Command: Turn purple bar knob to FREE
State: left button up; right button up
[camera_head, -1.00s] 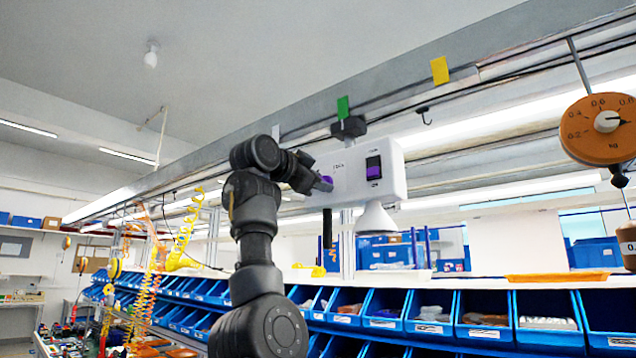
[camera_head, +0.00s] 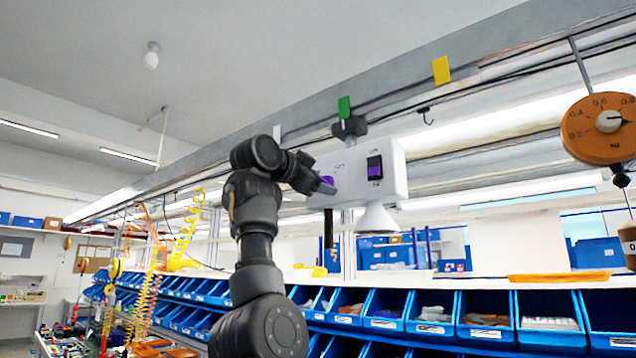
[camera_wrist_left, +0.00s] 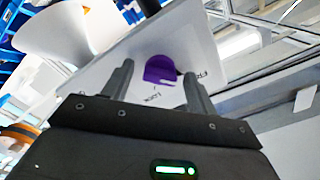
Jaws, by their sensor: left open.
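The purple knob (camera_head: 328,181) is on the left part of a white box (camera_head: 396,178) mounted under the overhead rail. In the left wrist view the purple knob (camera_wrist_left: 160,69) shows between the fingers, beside printed labels; one reads like "FREE" and another like "LOCK". My left gripper (camera_head: 326,186) is open in front of the knob, its fingertips close on either side of it. The left wrist view shows the open left gripper (camera_wrist_left: 158,84) too. I cannot tell whether the fingers touch the knob. My right gripper is not in view.
A dark rocker switch with a purple face (camera_head: 375,168) is on the same box, with a white cone (camera_head: 376,219) below. An orange dial scale (camera_head: 600,128) hangs at the right. Blue bins (camera_head: 430,316) line the shelf below.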

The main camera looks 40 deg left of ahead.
pick_arm(q)
jog(key=s+b, duration=0.5)
jog(key=s, duration=0.5)
jog(key=shift+s, duration=0.4)
